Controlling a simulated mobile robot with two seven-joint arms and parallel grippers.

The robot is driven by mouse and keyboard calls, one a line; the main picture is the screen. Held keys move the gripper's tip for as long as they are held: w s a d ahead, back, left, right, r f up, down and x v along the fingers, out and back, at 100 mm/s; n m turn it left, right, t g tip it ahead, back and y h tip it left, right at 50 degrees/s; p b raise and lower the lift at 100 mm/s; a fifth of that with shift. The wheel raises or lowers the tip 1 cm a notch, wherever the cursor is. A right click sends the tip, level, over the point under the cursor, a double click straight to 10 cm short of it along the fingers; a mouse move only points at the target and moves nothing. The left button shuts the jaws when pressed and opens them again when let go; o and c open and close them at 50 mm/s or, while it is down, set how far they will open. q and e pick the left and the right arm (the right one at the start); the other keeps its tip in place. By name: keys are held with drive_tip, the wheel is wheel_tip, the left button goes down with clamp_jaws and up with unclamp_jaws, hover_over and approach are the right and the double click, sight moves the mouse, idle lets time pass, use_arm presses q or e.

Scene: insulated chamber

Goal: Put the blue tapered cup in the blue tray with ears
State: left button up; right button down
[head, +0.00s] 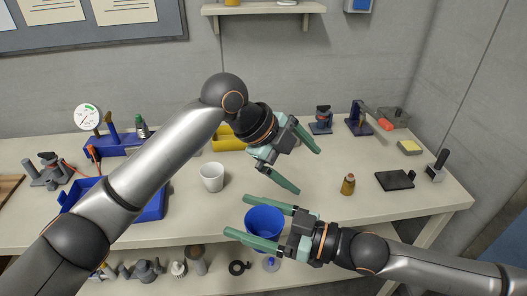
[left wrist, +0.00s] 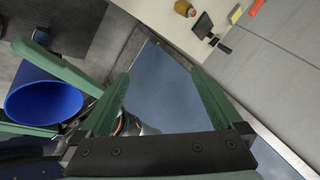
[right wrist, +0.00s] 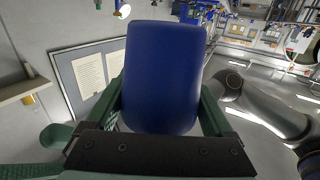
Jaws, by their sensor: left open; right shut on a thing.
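The blue tapered cup (head: 265,218) is held between the fingers of my right gripper (head: 238,215), in front of the table's near edge in the head view. The right wrist view shows the side of the cup (right wrist: 160,75) between the fingers. The left wrist view shows its open mouth (left wrist: 42,103). The blue tray (head: 150,207) lies on the left of the table. My left arm crosses over it and hides much of it, so I cannot make out its ears. My left gripper (head: 308,170) is open and empty, up and right of the cup.
A white cup (head: 212,177) stands between the tray and the blue cup. A yellow bin (head: 228,138) is behind my left arm. A gauge device (head: 88,118) stands behind the tray. A small brown bottle (head: 348,184) and a black plate (head: 395,180) are at right.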

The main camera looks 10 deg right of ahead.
use_arm(q)
drive_tip(key=s+a+r+m+g+y, duration=0.2)
drive_tip(key=s+a+r+m+y, duration=0.2)
drive_tip(key=m, duration=0.1)
wheel_tip(320, 180, up, 5)
drive_tip(key=m+y, duration=0.3)
drive_tip(key=y, duration=0.1)
hover_over(264, 213)
drive_tip(key=s, duration=0.1)
drive_tip(key=shift+g, duration=0.4)
drive_tip(key=f, duration=0.4)
drive_tip(key=s+f, duration=0.1)
drive_tip(key=f, duration=0.7)
drive_tip(key=shift+s+a+f, duration=0.1)
drive_tip(key=shift+s+a, duration=0.05)
drive_tip(key=shift+s, duration=0.15)
drive_tip(key=c, duration=1)
drive_tip(key=shift+c, duration=0.4)
use_arm(e)
unclamp_jaws()
